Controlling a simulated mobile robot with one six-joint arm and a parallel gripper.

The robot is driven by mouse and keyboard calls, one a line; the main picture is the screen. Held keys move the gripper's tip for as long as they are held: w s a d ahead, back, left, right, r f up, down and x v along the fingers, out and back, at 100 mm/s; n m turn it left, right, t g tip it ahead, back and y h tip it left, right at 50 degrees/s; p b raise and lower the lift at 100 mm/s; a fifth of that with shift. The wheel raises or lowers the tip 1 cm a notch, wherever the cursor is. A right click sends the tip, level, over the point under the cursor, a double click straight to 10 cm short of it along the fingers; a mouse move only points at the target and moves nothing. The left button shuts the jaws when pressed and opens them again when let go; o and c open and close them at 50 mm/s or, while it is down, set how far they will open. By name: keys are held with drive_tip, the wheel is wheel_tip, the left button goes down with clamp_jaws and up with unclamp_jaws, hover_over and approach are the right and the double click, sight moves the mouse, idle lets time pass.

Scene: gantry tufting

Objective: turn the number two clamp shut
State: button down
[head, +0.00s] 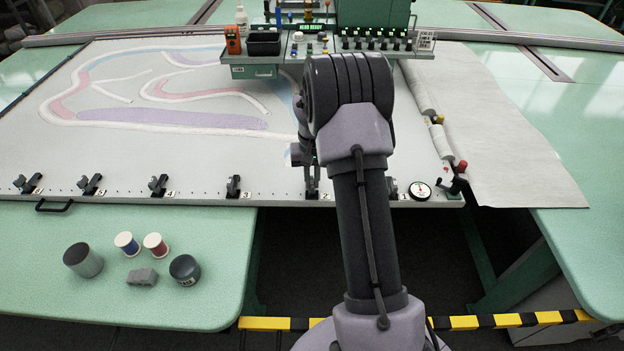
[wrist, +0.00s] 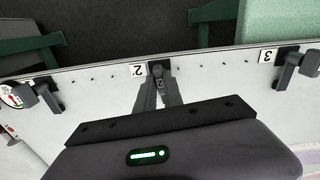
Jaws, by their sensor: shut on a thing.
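The number two clamp (wrist: 157,68) is a small black clamp on the frame's pale edge rail, beside a white label "2" (wrist: 137,70). In the wrist view my gripper (wrist: 159,92) reaches up to it, its two grey fingers closed on the clamp's black handle. The fingers cover part of the handle, so I cannot tell how far it is turned. In the head view my arm hides most of this spot; the clamp (head: 312,186) shows only in part, just left of the arm.
Number three clamp (wrist: 289,68) and another clamp (wrist: 38,94) stand on either side along the rail. A round gauge (head: 420,191) sits at the rail's right. Several spools and cups (head: 83,260) stand on the green table (head: 215,240). A tool console (head: 255,70) stands behind.

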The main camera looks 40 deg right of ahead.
sight(312, 182)
drive_tip(key=shift+m, duration=0.5)
idle(0.3)
drive_tip(key=c, duration=1.5)
unclamp_jaws()
drive_tip(key=shift+o, duration=0.2)
wheel_tip(312, 182, up, 18)
drive_tip(key=p, duration=0.5)
drive_tip(key=shift+f+p, duration=0.25)
drive_tip(key=shift+p, duration=0.1)
